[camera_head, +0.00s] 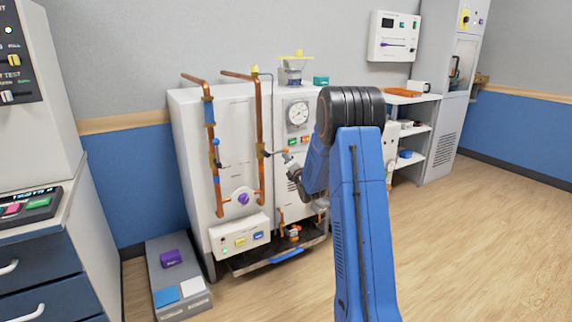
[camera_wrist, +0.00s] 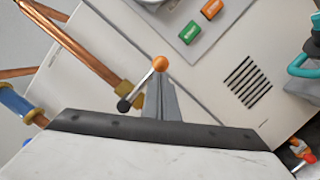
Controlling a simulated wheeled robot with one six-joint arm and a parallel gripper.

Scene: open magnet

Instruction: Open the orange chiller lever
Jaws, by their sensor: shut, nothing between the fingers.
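The chiller lever is a short metal rod with an orange ball knob (camera_wrist: 160,63) at one end and a black round end (camera_wrist: 123,105) at the other. It lies slanted beside a copper pipe on the white cabinet's front. In the head view the lever (camera_head: 286,150) shows small, just right of the right-hand copper pipe. My gripper (camera_wrist: 160,82) is shut with nothing in it. Its fingertips overlap the orange knob's lower edge in the wrist view; I cannot tell whether they touch it. In the head view my arm hides part of the cabinet's right side.
The white chiller cabinet (camera_head: 231,150) carries copper pipes (camera_head: 260,130), a round gauge (camera_head: 298,113), and green (camera_wrist: 190,32) and orange (camera_wrist: 212,9) buttons. A low grey block (camera_head: 180,275) stands at its front left. Drawers (camera_head: 50,265) stand at far left. The floor at right is clear.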

